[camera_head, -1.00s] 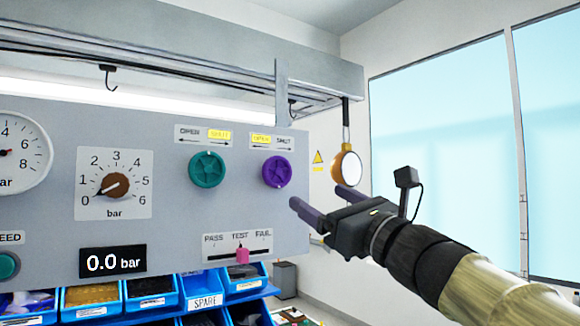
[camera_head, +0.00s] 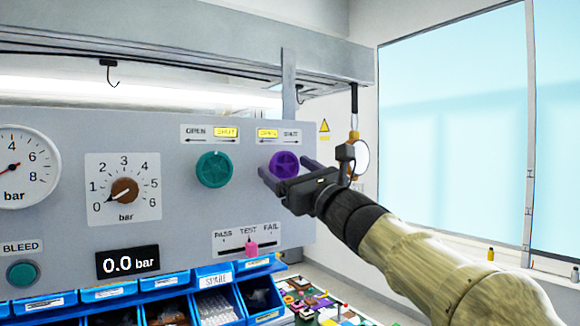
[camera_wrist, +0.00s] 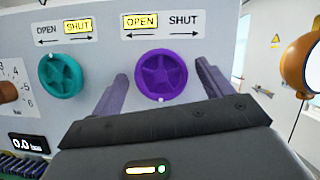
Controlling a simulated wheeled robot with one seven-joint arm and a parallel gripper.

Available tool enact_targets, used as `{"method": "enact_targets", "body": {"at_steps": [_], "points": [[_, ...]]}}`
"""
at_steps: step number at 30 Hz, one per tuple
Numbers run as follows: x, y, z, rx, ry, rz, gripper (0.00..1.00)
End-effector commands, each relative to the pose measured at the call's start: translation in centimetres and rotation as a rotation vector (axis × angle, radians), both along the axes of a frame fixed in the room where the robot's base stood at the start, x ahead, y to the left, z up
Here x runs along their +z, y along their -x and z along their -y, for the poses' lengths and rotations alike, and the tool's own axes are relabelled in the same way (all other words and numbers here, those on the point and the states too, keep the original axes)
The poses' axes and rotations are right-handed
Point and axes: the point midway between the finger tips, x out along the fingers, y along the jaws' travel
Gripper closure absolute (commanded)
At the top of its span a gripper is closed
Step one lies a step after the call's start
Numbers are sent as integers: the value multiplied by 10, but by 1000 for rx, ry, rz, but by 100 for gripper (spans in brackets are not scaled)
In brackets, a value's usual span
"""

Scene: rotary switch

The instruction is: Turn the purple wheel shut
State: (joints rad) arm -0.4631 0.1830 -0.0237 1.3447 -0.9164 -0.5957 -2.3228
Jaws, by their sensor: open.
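The purple wheel (camera_head: 284,164) is on the grey panel, under a label (camera_head: 280,134) reading OPEN and SHUT, with OPEN lit yellow. In the wrist view the purple wheel (camera_wrist: 161,77) shows a five-spoke face and a small white mark at its bottom edge. My gripper (camera_head: 287,172) is open in front of the wheel. In the wrist view one finger of my gripper (camera_wrist: 162,88) is left of the wheel and the other right, with gaps showing on both sides. I cannot tell how deep the fingertips reach along the wheel.
A teal wheel (camera_head: 214,169) is close on the left, its SHUT label lit. A brown dial knob (camera_head: 124,190) and a pink slider (camera_head: 251,248) are on the same panel. An orange-rimmed round lamp or mirror (camera_wrist: 302,63) hangs on the right. Blue bins (camera_head: 215,280) are below.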

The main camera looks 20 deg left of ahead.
Motion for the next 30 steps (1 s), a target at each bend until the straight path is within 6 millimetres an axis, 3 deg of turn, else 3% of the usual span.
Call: {"method": "enact_targets", "body": {"at_steps": [3, 10, 30], "points": [[0, 0, 1, -1, 0, 0, 23], [0, 0, 0, 0, 0, 0, 66], [-3, 3, -2, 4, -122, -135, 66]]}}
